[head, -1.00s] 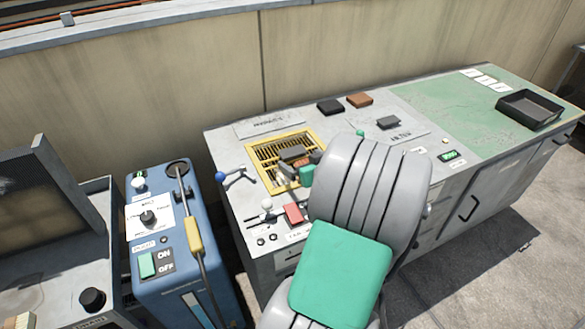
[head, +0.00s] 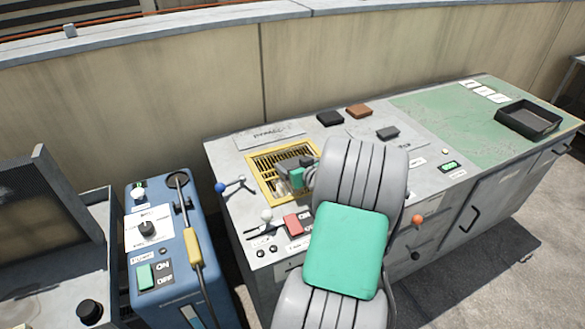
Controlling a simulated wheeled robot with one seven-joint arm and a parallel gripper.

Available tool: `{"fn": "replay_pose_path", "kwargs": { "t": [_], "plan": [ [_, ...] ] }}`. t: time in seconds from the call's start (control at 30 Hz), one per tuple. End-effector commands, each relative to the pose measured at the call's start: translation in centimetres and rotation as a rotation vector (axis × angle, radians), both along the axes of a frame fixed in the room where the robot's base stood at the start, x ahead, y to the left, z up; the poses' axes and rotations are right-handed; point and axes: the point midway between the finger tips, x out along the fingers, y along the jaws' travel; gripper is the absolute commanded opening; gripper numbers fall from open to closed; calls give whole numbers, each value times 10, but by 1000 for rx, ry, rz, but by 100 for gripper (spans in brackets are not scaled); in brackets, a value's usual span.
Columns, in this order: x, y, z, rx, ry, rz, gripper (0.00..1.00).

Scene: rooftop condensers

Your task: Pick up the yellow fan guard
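The yellow fan guard (head: 262,168) is a square yellow frame with dark slats, set in the top of the grey cabinet at its left part. Its left side and far edge show. My gripper (head: 281,187) is over the right half of the guard and hides that part. My grey arm with its green panel comes up from the lower middle of the picture. The fingertips are small and partly hidden, so I cannot tell whether they touch the guard or are open or shut.
A blue-knobbed lever (head: 222,187), a white-knobbed lever (head: 266,215) and a red block (head: 296,224) lie near the guard. Black (head: 330,118) and brown (head: 359,111) blocks sit behind. A dark tray (head: 528,118) is at far right. The blue unit (head: 170,250) stands left.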

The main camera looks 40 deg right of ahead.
Motion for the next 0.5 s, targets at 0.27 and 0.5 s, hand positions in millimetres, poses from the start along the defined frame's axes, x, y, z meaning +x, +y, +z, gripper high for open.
{"fn": "replay_pose_path", "kwargs": {
  "t": [0.27,0.5],
  "plan": [
    [0,0,0,0,0,0,61],
    [0,0,0,0,0,0,41]
  ]
}}
